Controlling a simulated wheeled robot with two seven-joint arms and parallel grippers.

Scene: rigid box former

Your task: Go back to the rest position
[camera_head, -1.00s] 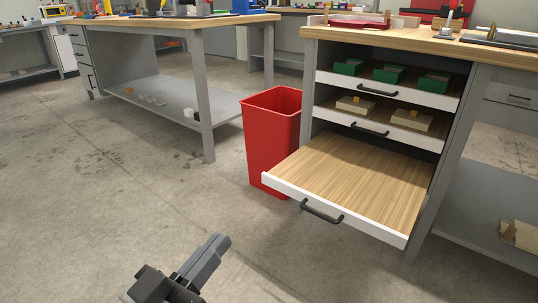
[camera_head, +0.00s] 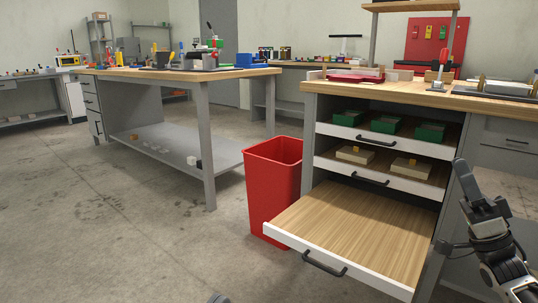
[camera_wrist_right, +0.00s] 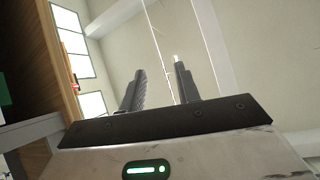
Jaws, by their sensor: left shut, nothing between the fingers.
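My left gripper (camera_head: 218,298) shows only as a small dark tip at the bottom edge of the head view; it is shut and empty. My right gripper (camera_head: 476,190) is at the right side of the head view, pointing up, in front of the right post of the drawer bench. In the right wrist view my right gripper (camera_wrist_right: 160,88) has its two fingers apart with nothing between them, against the wall and ceiling. The rest of the left arm is out of view.
The workbench (camera_head: 440,98) has an empty lowest drawer (camera_head: 355,235) pulled far out. Upper shelves hold green boxes (camera_head: 390,124) and beige blocks (camera_head: 410,168). A red bin (camera_head: 272,190) stands left of the drawer. The floor at left is clear, before another table (camera_head: 170,75).

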